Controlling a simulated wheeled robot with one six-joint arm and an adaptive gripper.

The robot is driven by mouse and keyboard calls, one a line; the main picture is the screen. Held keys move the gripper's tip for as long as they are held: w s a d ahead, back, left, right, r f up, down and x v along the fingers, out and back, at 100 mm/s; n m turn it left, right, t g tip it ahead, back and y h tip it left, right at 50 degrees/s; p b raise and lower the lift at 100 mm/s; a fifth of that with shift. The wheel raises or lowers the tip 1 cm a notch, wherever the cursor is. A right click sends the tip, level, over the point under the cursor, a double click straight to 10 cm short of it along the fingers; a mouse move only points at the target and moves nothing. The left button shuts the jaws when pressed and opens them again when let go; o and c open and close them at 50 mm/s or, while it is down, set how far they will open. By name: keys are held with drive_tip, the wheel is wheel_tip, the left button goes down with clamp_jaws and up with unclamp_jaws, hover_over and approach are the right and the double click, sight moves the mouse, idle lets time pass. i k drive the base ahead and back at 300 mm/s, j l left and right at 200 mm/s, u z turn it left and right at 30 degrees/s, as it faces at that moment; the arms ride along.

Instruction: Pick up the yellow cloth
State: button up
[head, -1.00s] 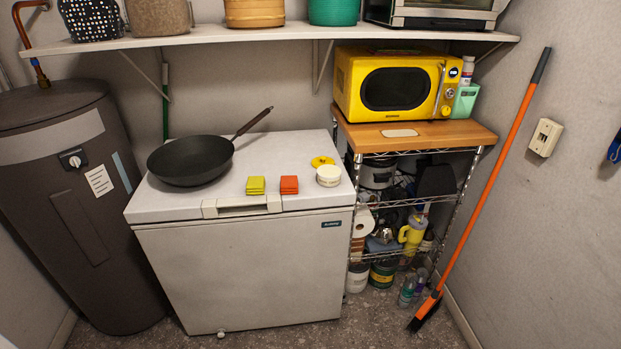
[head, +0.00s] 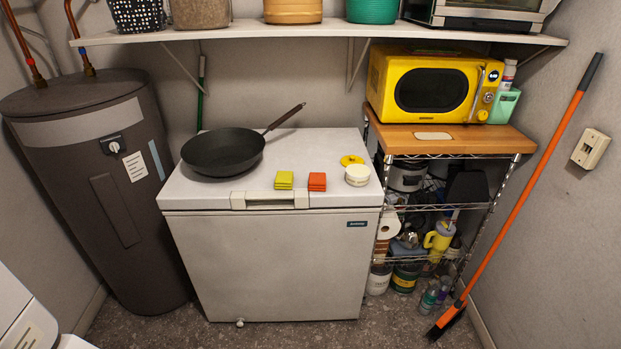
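A small folded yellow-green cloth (head: 284,180) lies flat on the white chest freezer's lid (head: 330,143), near its front edge. A folded orange cloth (head: 317,181) lies just to its right, with a narrow gap between them. My gripper is not in the head view, so its state and its place relative to the cloth do not show.
A dark frying pan (head: 223,152) sits left on the lid. A white tub (head: 357,175) and yellow lid (head: 351,160) are at its right. A shelf (head: 320,34) hangs above. A water heater (head: 95,190) stands left, a wire rack (head: 440,207) right.

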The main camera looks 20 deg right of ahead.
sight(285, 180)
drive_tip(key=i+j+z, duration=0.2)
drive_tip(key=z, duration=0.3)
drive_tip(key=i+j+z, duration=0.15)
drive_tip(key=j+z, duration=0.35)
drive_tip(key=l, duration=0.1)
